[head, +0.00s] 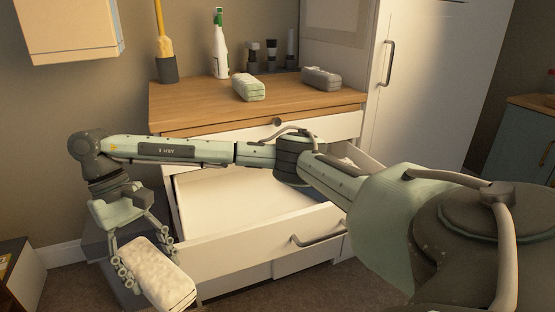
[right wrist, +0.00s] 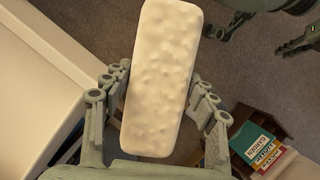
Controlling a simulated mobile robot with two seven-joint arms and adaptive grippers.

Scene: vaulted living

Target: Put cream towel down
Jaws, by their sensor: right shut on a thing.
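The cream towel (head: 172,282) is a folded, bumpy, pale block. My right gripper (head: 147,264) is shut on it at the lower left of the head view, in front of and left of the open drawer (head: 240,200). The towel hangs tilted, clear of the drawer. In the right wrist view the towel (right wrist: 160,70) lies lengthwise between the fingers of my right gripper (right wrist: 156,95). My left gripper (right wrist: 255,42) shows partly at the upper right of that view, with its fingers apart and empty; it is out of the head view.
The wooden counter (head: 190,100) carries a pale green folded towel (head: 249,88), a grey folded towel (head: 321,78), a spray bottle (head: 220,50) and dark containers. A tall white cabinet (head: 425,80) stands right. Books (right wrist: 262,150) show below right in the wrist view.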

